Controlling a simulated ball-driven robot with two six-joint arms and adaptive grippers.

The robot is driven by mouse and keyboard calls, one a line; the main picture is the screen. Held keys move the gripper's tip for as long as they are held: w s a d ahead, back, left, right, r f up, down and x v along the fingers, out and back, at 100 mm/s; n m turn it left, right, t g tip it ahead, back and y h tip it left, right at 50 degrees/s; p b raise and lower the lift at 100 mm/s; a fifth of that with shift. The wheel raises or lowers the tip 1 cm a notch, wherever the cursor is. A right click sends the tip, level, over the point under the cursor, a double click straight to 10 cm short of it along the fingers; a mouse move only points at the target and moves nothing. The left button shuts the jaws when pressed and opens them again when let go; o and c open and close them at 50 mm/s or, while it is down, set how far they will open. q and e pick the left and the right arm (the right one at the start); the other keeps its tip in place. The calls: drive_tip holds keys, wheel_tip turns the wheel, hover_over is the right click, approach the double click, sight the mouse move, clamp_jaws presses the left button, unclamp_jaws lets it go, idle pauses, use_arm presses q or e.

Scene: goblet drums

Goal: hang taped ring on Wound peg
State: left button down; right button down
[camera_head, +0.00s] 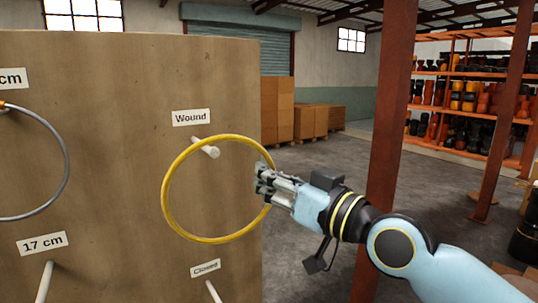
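A yellow ring (168,213) is held by its right side in front of the board. My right gripper (266,184) is shut on that side of the ring. The Wound peg (207,150) sticks out of the board below the "Wound" label (191,117). The ring's upper left part crosses the peg in the picture, and the peg's tip shows inside the ring's outline. I cannot tell whether the peg passes through the ring. Tape on the yellow ring cannot be made out. My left gripper is not in view.
The brown board (110,200) fills the left side. A grey ring (65,165) with an orange bit hangs at its left edge. Lower pegs stick out by "17 cm" (41,242) and "Closed" (205,268) labels. A rust-red post (390,110) stands behind my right arm.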

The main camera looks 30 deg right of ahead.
drive_tip(key=shift+w+a+f+b, duration=0.1)
drive_tip(key=shift+w+f+b, duration=0.15)
drive_tip(key=shift+w+b, duration=0.8)
drive_tip(key=shift+w+f+b, duration=0.25)
drive_tip(key=shift+w+b, duration=0.05)
drive_tip(key=shift+w, duration=1.45)
drive_tip(key=shift+w+a+f+b, duration=0.1)
drive_tip(key=shift+w+f+b, duration=0.15)
drive_tip(key=shift+w+b, duration=0.8)
drive_tip(key=shift+w+p, duration=0.35)
